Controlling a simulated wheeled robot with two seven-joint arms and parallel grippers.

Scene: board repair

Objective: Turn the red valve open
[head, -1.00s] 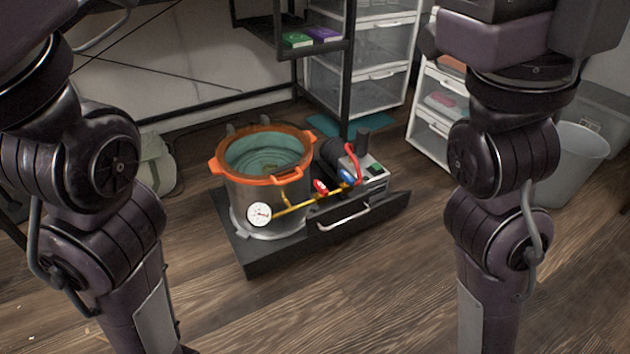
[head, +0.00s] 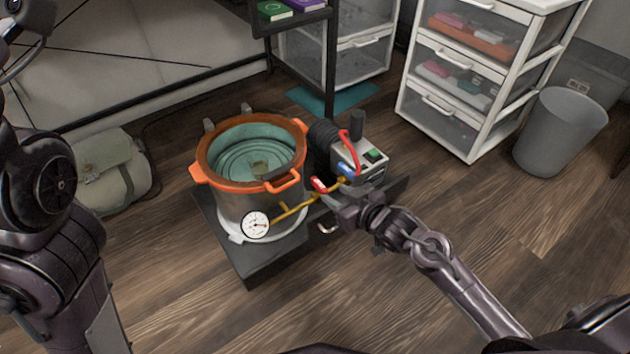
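The red valve (head: 319,185) is a small red handle with a pale part on the brass pipe (head: 293,212) in front of the pot with the orange rim (head: 203,174). A blue valve (head: 346,170) sits further right on the same pipe. My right gripper (head: 334,202) is just right of and below the red valve, pointing at the pipe. It is small and dark here, and I cannot tell if its fingers touch the valve or how wide they stand. My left arm shows at the left edge; its gripper is out of view.
A round gauge (head: 255,224) ends the pipe at the left. A pump (head: 358,157) with a red hose stands right of the pot, on the dark platform (head: 251,268). White drawers (head: 446,120) and a grey bin (head: 560,132) stand to the right. The floor in front is clear.

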